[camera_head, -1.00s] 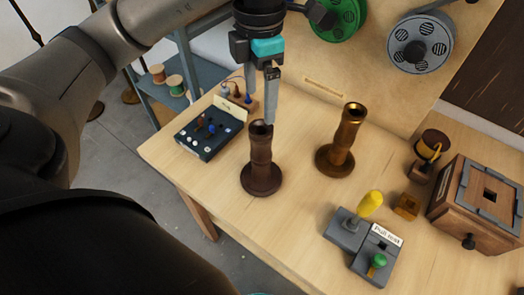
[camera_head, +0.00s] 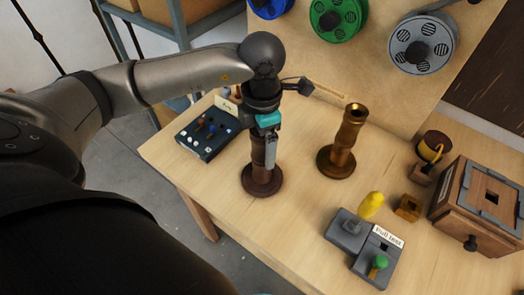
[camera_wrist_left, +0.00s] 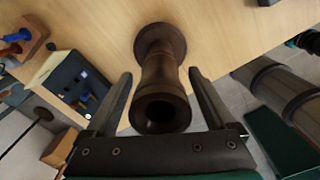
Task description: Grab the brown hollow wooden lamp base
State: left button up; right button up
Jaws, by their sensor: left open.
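The dark brown hollow wooden lamp base (camera_head: 262,182) stands upright on the table near its left front edge. It also shows in the left wrist view (camera_wrist_left: 161,75), with its open top facing the camera and its round foot on the wood. My left gripper (camera_head: 269,160) points down over it. In the left wrist view the two fingers (camera_wrist_left: 160,95) are open, one on each side of the lamp base, with visible gaps. In the head view the gripper hides the upper part of the base. My right gripper is not in view.
A shiny brass-coloured lamp base (camera_head: 343,145) stands to the right. A dark tray of small parts (camera_head: 207,133) lies close on the left. A grey pull-test device (camera_head: 365,245) and a wooden box (camera_head: 480,207) are further right. Wood in front is clear.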

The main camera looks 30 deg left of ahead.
pick_arm(q)
grip_shut()
dwell(0.8)
